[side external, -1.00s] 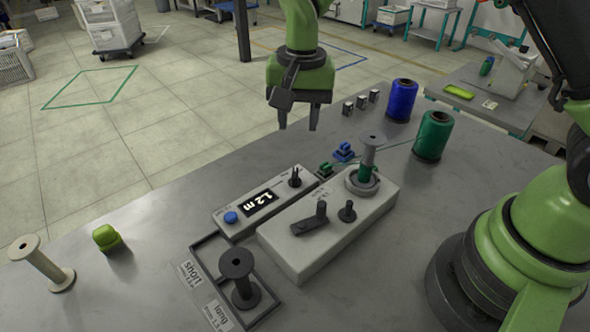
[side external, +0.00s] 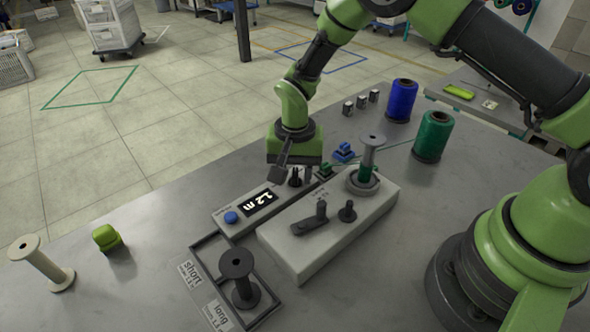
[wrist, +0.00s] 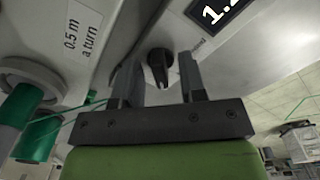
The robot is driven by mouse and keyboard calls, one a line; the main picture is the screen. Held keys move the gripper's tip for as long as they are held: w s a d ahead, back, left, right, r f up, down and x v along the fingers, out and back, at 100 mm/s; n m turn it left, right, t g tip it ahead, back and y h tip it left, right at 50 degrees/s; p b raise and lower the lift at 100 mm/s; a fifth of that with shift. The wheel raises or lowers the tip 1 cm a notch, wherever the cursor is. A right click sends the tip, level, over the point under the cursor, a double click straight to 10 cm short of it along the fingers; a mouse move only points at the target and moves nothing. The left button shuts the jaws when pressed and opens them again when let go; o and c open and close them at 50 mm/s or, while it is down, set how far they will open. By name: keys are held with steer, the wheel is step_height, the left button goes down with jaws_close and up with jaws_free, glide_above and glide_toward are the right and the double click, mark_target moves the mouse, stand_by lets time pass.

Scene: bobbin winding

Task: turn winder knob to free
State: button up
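A small black knob (side external: 295,178) stands on the light grey control box (side external: 228,219), beside a display (side external: 259,202) reading 1.2 m. In the wrist view the knob (wrist: 158,64) shows a pale pointer mark; the lettering beside it is too blurred to read. My gripper (side external: 291,176) is low over this knob, pointing down. In the wrist view my gripper (wrist: 160,82) is open, with one finger on each side of the knob. Contact cannot be told.
Green (side external: 433,137) and blue (side external: 401,101) thread cones stand behind the winder, with a green thread running to it. Small blue and green clips lie near my gripper. A dark bobbin (side external: 240,280) stands in a tray marked long. A cream bobbin (side external: 43,264) stands left.

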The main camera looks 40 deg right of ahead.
jaws_close()
steer(key=shift+n, duration=0.3)
steer(key=n, duration=0.4)
steer(key=shift+n, duration=2)
jaws_free()
